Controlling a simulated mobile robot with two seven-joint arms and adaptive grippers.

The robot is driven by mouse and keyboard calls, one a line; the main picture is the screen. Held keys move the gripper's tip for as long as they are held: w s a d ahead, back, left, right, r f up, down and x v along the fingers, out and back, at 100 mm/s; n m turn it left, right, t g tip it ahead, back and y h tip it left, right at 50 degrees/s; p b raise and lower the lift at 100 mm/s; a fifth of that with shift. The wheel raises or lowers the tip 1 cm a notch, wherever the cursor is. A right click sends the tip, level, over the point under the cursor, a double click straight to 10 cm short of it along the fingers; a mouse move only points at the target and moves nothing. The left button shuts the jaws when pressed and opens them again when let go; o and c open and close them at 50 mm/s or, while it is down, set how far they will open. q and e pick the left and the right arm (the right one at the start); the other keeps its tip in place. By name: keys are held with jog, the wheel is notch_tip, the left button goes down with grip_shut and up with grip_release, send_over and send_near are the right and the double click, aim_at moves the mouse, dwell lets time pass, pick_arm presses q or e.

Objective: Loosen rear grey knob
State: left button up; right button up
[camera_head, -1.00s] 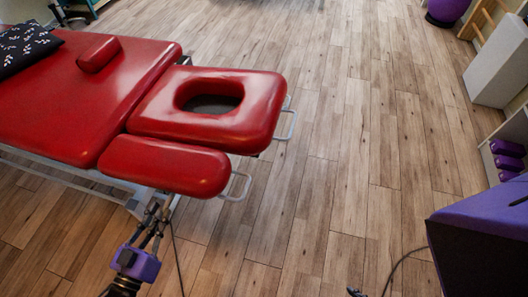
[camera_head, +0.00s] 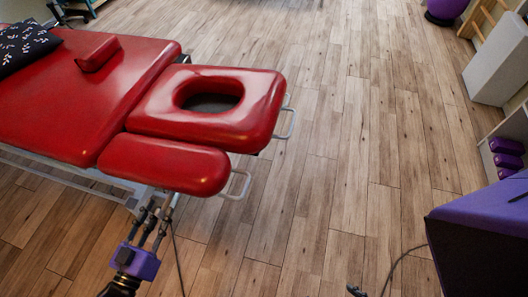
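The treatment table has a red padded top (camera_head: 70,115), a red headrest with an oval face hole (camera_head: 252,110) and a red armrest pad (camera_head: 165,163) on its near side. My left gripper (camera_head: 153,209), purple at its body, comes up from the bottom. Its dark fingers stand apart just below the near armrest, by the pale frame (camera_head: 118,189). I cannot make out anything held between them or tell whether they touch the frame. No grey knob can be made out. A small dark piece at the bottom edge may be the tip of my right gripper (camera_head: 355,290).
A small red cushion (camera_head: 98,53) and a dark patterned pillow (camera_head: 25,45) lie on the table. Metal loops (camera_head: 237,185) stick out beside the pads. A purple-topped unit (camera_head: 490,215) stands at right. A cable (camera_head: 398,262) lies beside it. The middle floor is clear.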

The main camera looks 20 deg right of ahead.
pick_arm(q)
jog(key=shift+s, duration=0.1)
jog(key=v, duration=1.1)
jog(key=shift+s+a, duration=0.25)
jog(key=shift+a, duration=0.1)
pick_arm(e)
jog(key=w, duration=0.3)
jog(key=shift+w+a+r+t, duration=0.25)
jog(key=shift+w+a+t, duration=0.05)
jog(key=shift+a, duration=0.05)
jog(key=shift+s+d, duration=0.1)
jog(key=shift+s, duration=0.15)
